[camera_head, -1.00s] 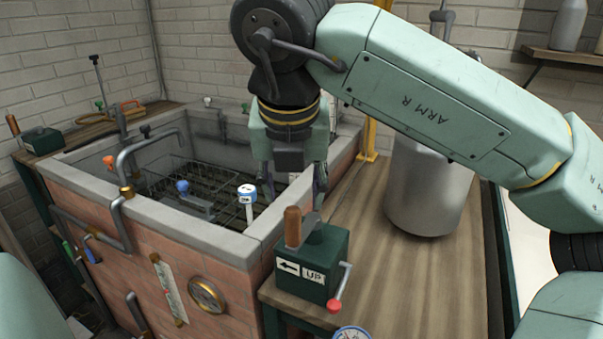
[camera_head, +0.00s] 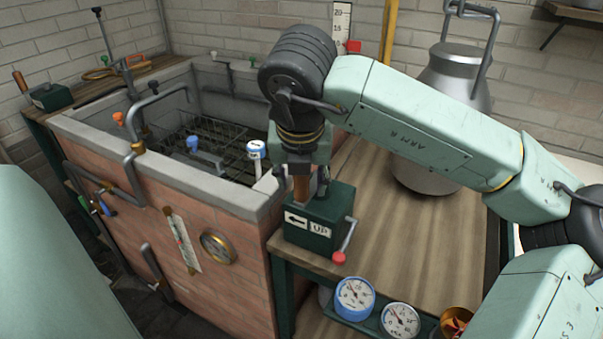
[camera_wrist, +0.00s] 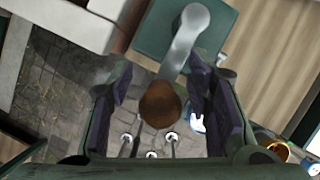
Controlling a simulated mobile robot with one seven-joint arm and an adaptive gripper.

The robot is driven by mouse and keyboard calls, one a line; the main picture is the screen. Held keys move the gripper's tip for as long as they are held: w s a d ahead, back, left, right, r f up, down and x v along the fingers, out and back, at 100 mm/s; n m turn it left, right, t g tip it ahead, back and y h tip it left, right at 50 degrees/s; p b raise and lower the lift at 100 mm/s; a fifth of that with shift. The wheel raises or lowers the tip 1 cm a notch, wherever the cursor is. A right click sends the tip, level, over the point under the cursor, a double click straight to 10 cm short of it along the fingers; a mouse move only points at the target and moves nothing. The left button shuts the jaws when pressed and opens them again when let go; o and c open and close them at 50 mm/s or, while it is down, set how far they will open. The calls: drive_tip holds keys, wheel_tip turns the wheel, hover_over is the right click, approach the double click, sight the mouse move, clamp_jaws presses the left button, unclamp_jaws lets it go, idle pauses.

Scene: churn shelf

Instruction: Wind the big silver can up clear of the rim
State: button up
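The big silver can (camera_head: 445,85) stands upright on the wooden bench, with a tall bail handle on top. A green winch box (camera_head: 312,236) with a left arrow and an "UP" label sits at the bench's front left corner. Its crank arm (camera_wrist: 186,38) carries a wooden handle (camera_head: 300,190), which shows end-on in the wrist view (camera_wrist: 160,104). My gripper (camera_head: 309,188) is above the box, pointing down over the handle. In the wrist view, my gripper's fingers (camera_wrist: 168,104) are open on either side of the handle, with gaps at both sides.
A brick tank with a grey rim (camera_head: 200,190) and a wire rack (camera_head: 235,145) inside stands left of the bench. Dial gauges (camera_head: 355,295) sit below the bench top. The bench middle is clear.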

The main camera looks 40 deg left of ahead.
clamp_jaws()
drive_tip(key=w+a, duration=0.5)
drive_tip(key=a, duration=0.5)
drive_tip(key=w+d, duration=0.1)
drive_tip(key=w, duration=0.7)
idle(0.5)
drive_tip(key=c, duration=1)
unclamp_jaws()
drive_tip(key=o, duration=0.5)
drive_tip(key=shift+c, duration=0.2)
drive_tip(key=shift+r, duration=0.1)
